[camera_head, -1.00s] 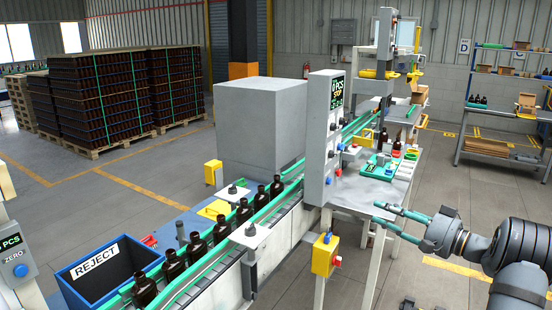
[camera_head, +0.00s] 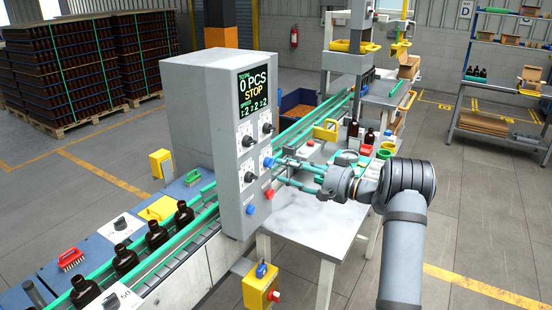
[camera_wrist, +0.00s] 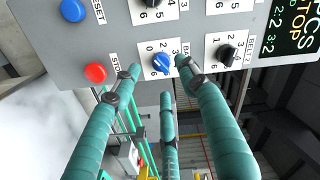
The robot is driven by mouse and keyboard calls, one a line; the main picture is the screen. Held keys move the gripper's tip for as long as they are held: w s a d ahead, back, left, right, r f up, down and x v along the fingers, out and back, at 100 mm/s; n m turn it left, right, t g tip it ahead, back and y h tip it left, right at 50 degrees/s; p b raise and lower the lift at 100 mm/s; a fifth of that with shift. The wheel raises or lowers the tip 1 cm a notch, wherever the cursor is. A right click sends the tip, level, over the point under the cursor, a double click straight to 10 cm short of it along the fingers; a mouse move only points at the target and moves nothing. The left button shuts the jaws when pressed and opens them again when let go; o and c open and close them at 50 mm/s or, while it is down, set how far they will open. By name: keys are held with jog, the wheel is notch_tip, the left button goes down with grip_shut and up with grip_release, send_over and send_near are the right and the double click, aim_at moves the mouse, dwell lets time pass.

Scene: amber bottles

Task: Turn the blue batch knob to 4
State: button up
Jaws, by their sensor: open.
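The blue batch knob (camera_wrist: 162,63) sits on a white numbered plate on the grey control panel (camera_head: 218,140). It also shows small in the head view (camera_head: 267,162), just beyond my fingertips. I cannot surely tell which number its pointer marks. My gripper (camera_wrist: 157,76) is open, with teal fingers pointed at the panel. In the wrist view, one fingertip is left of the knob, one is close to its right, and a third is below it. Contact with the knob cannot be told. In the head view my gripper (camera_head: 275,170) is at the panel's right side.
Black knobs (camera_wrist: 227,55) sit beside and above the blue one. A red stop button (camera_wrist: 95,73) and blue reset button (camera_wrist: 73,10) are nearby. The display (camera_head: 254,92) reads 0 PCS, STOP. A conveyor with bottles (camera_head: 125,259) runs past the panel; a table (camera_head: 310,215) stands below my gripper.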

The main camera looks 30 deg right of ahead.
aim_at(273, 165)
jog(key=x, duration=0.1)
jog(key=p+x, duration=0.1)
jog(key=x, duration=0.1)
jog(key=shift+w+a+r+p, duration=0.1)
jog(key=shift+a+r+p, duration=0.2)
jog(key=shift+a, duration=0.15)
jog(key=shift+w+f, duration=0.25)
jog(key=shift+w, duration=0.1)
grip_shut()
